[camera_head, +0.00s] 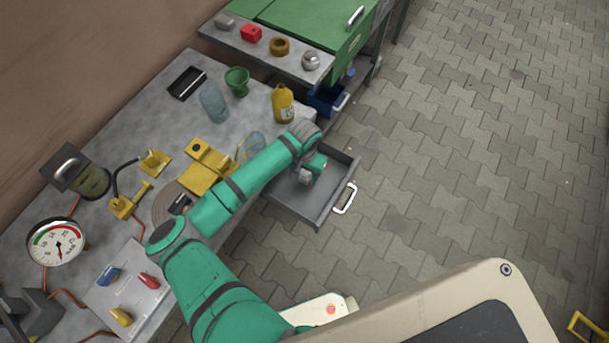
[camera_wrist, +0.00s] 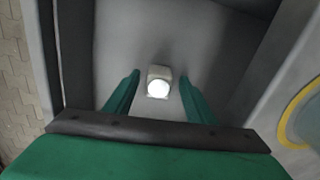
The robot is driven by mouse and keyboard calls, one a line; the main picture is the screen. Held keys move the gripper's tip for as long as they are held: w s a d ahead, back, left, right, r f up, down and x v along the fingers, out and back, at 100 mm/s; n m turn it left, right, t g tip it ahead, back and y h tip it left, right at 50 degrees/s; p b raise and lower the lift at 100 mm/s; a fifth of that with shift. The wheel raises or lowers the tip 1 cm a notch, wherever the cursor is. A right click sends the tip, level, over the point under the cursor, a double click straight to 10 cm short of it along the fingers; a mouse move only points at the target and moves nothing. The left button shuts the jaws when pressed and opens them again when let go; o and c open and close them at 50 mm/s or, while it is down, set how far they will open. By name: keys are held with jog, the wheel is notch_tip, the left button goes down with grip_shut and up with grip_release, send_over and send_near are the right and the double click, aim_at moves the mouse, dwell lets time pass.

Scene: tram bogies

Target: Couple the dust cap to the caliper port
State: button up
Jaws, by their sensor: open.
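A small pale block with a bright white round face (camera_wrist: 158,87), perhaps the dust cap, lies on the floor of the open grey drawer (camera_head: 289,207) in the wrist view. My gripper (camera_wrist: 160,78) is open above it, with one green finger to its left and one to its right, apart from it. In the head view my gripper (camera_head: 312,172) reaches down into the drawer; the small block cannot be made out there. A yellow block with a dark round hole (camera_head: 205,167), perhaps the caliper with its port, sits on the bench left of the drawer.
The drawer walls stand close around my gripper, and its white handle (camera_head: 345,198) faces the open paved floor (camera_head: 450,150). A yellow bottle (camera_head: 283,103), a clear bluish vessel (camera_head: 213,103), a green cup (camera_head: 237,81) and a gauge (camera_head: 57,241) stand on the bench.

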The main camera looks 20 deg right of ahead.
aim_at(305, 174)
jog(key=shift+d, duration=0.1)
jog(key=c, duration=1.1)
jog(key=shift+s+r, duration=0.1)
jog(key=shift+r, duration=0.5)
notch_tip(305, 174, up, 2)
jog(key=shift+r, duration=0.1)
jog(key=s+a+r, duration=0.2)
jog(key=s+r, duration=0.1)
jog(key=s, duration=0.1)
jog(key=s+a+r, duration=0.2)
jog(key=s+r, duration=0.1)
jog(key=s, duration=0.1)
jog(key=s+a+r, duration=0.2)
jog(key=s+r, duration=0.1)
jog(key=s, duration=0.1)
jog(key=shift+s+a+r, duration=0.2)
jog(key=shift+s+r, duration=0.1)
jog(key=shift+r, duration=0.05)
jog(key=shift+w, duration=0.1)
